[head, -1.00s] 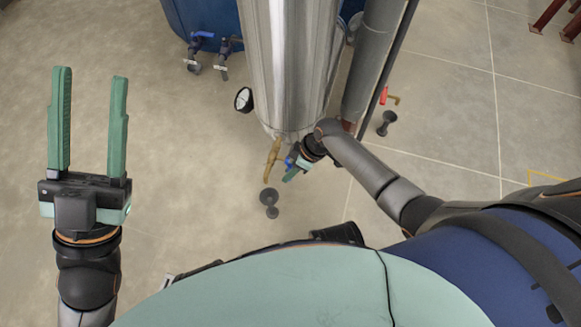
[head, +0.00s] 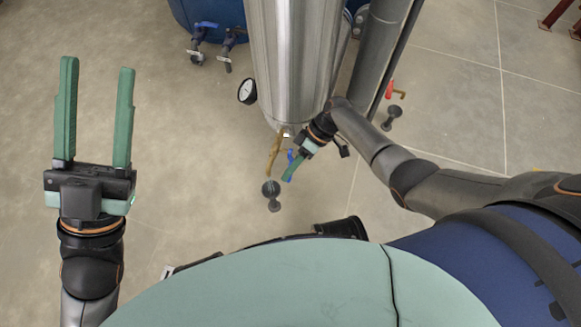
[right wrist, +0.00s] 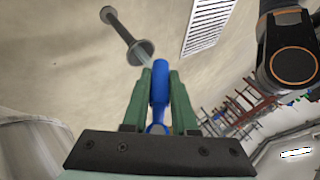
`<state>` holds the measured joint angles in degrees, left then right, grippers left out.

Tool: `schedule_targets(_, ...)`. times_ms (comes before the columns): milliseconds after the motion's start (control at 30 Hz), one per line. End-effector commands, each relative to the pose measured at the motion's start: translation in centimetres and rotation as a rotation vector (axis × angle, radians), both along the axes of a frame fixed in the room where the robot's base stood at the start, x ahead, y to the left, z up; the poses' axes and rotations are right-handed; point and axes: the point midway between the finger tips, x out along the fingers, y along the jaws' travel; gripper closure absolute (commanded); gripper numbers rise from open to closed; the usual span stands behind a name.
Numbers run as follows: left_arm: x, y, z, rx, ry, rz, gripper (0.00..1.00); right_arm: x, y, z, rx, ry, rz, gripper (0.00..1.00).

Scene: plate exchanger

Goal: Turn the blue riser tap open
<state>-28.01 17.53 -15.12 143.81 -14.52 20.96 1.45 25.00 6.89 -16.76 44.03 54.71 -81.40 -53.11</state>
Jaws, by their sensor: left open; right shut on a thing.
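The blue tap handle (head: 291,155) sits beside a brass pipe (head: 273,152) at the foot of the steel column. My right gripper (head: 289,174) is at the tap, partly hiding it. In the right wrist view, its green fingers (right wrist: 160,95) are shut on the blue tap handle (right wrist: 160,80), one on each side. A dark funnel (head: 271,188) stands below the pipe; a pale streak lies near its mouth in the right wrist view, and I cannot tell for sure what it is. My left gripper (head: 95,115) is open and empty, far to the left.
The steel column (head: 288,60) and a grey pipe (head: 378,60) stand close to my right arm. A gauge (head: 247,91) sticks out at left. A red-handled tap (head: 389,89) and a second funnel (head: 392,117) are at right. Floor at left is clear.

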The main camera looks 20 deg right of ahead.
Motion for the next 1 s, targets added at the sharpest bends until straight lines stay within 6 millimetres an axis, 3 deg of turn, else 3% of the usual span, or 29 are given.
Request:
schedule_targets(233,0.0,0.0,0.0,-0.002,0.002,0.0,0.5,-0.2,0.0,-0.1,-0.002,0.004,0.001,1.0)
schedule_targets(267,0.0,0.0,0.0,-0.003,0.002,0.001,0.5,-0.2,0.0,-0.1,-0.002,0.004,0.001,0.71)
schedule_targets(500,0.0,0.0,0.0,-0.005,0.002,0.001,0.5,-0.1,0.0,-0.1,-0.001,0.001,0.001,0.44)
schedule_targets(800,0.0,0.0,0.2,-0.005,0.002,0.001,0.5,0.0,-0.1,0.2,-0.002,-0.001,0.0,0.44)
schedule_targets(1000,0.0,0.1,1.8,-0.015,0.003,-0.003,0.5,0.7,-1.8,2.6,-0.003,-0.003,-0.001,0.44)
